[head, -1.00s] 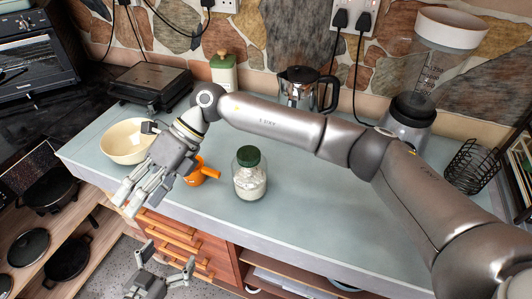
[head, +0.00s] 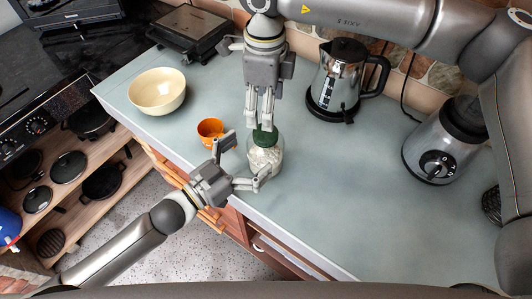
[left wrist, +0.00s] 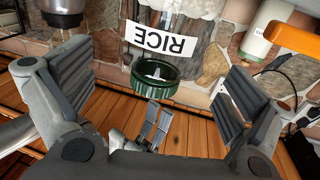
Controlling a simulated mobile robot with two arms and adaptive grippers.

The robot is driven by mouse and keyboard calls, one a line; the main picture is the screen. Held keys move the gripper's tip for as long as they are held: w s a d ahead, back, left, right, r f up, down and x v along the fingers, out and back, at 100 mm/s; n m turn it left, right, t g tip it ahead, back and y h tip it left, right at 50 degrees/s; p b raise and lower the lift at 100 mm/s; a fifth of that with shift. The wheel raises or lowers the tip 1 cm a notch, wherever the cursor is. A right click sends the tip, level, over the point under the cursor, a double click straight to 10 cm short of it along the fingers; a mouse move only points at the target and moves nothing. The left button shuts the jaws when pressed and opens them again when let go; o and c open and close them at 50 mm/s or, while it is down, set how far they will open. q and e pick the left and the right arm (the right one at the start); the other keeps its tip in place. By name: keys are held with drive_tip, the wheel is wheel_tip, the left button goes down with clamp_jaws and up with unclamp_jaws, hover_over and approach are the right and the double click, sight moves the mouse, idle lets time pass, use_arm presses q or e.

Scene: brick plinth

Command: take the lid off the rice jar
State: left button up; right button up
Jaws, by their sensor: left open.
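The rice jar (head: 264,160) is clear glass with pale contents and stands upright near the counter's front edge. Its RICE label (left wrist: 161,40) shows upside down in the left wrist view. The dark green lid (head: 264,139) is at the jar's top and also shows in the left wrist view (left wrist: 170,96). My left gripper (head: 247,157) is open beside the jar, its fingers spread on either side and holding nothing. My right gripper (head: 259,122) points down from above, its fingertips at the lid. I cannot tell whether they grip it.
An orange cup (head: 210,128) stands left of the jar, with a cream bowl (head: 157,91) farther left. A kettle (head: 338,80) stands behind to the right, and a blender base (head: 440,145) farther right. The counter (head: 340,190) right of the jar is clear.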

sight(266, 142)
use_arm(q)
drive_tip(key=shift+x, duration=2.6)
drive_tip(key=shift+c, duration=0.4)
